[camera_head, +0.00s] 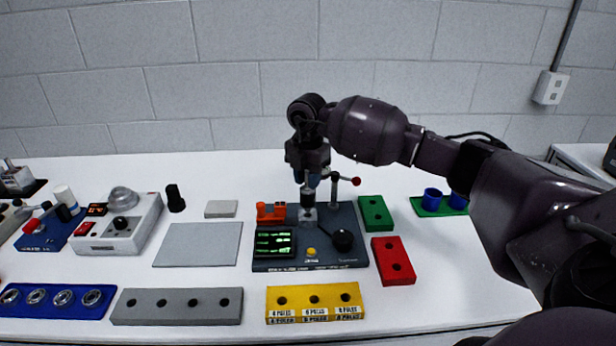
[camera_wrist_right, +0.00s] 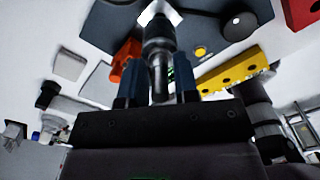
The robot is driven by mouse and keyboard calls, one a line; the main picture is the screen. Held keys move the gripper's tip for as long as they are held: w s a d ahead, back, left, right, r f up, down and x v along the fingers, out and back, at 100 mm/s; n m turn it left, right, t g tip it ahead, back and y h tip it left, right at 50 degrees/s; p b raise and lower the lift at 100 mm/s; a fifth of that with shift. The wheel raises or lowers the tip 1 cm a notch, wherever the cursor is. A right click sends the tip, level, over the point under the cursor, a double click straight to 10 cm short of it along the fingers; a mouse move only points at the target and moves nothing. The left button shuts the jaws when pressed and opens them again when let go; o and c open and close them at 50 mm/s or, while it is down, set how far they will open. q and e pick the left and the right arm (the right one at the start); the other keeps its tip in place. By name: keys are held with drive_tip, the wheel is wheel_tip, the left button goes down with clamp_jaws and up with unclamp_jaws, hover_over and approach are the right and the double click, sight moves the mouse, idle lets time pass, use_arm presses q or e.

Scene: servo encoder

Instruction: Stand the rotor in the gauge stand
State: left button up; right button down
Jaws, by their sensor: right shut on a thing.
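My right gripper (camera_head: 308,178) is shut on the rotor and points down over the dark grey unit that looks like the gauge stand (camera_head: 345,256). The rotor (camera_head: 308,196) is a dark cylinder with a thin metal shaft, roughly upright below the fingers. In the right wrist view, the shaft of the rotor (camera_wrist_right: 158,40) runs between the two blue fingers (camera_wrist_right: 159,88). The rotor's far end is at or just above a small pale metal block (camera_head: 307,214) on the unit; I cannot tell whether they touch. My left gripper is not in view.
A flat grey pad (camera_head: 199,244) lies left.

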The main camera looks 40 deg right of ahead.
drive_tip(key=shift+r, duration=0.1)
drive_tip(key=shift+f, duration=0.85)
drive_tip(key=shift+f+b, duration=0.25)
drive_tip(key=shift+b, duration=0.05)
idle(0.4)
drive_tip(key=shift+f, duration=0.35)
drive_tip(key=shift+f, duration=0.2)
